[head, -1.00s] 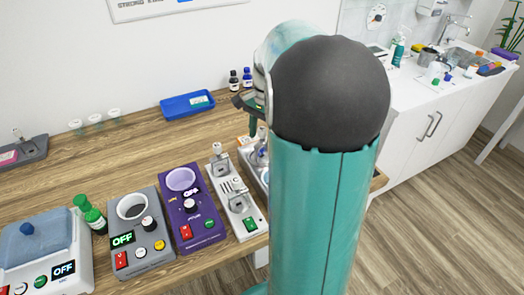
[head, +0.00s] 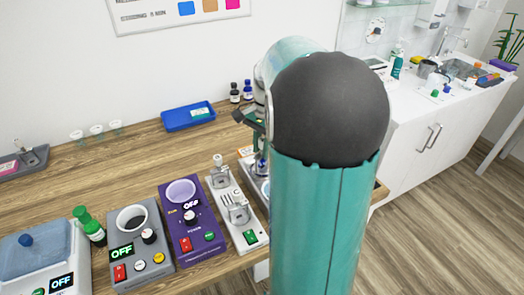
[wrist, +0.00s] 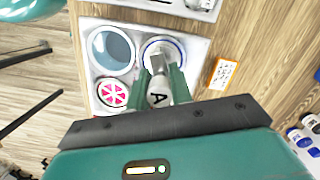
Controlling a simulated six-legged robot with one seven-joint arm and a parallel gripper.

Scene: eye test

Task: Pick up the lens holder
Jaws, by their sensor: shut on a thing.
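In the wrist view my gripper (wrist: 160,88) has its two green fingers closed on a small grey and white piece marked "A" (wrist: 158,97), which I take to be the lens holder. The piece is over the blue-ringed round place (wrist: 176,43) of a white tray (wrist: 140,30). I cannot tell whether it still touches the tray. In the head view my arm hides most of the gripper and tray; part of the tray (head: 247,152) shows left of the arm.
The tray also holds a blue-grey round dish (wrist: 112,50) and a pink-patterned disc (wrist: 113,93). An orange-edged card (wrist: 222,74) lies beside it. In the head view a grey-white device (head: 248,235), a purple device (head: 190,230) and a grey device (head: 140,250) stand left of the arm.

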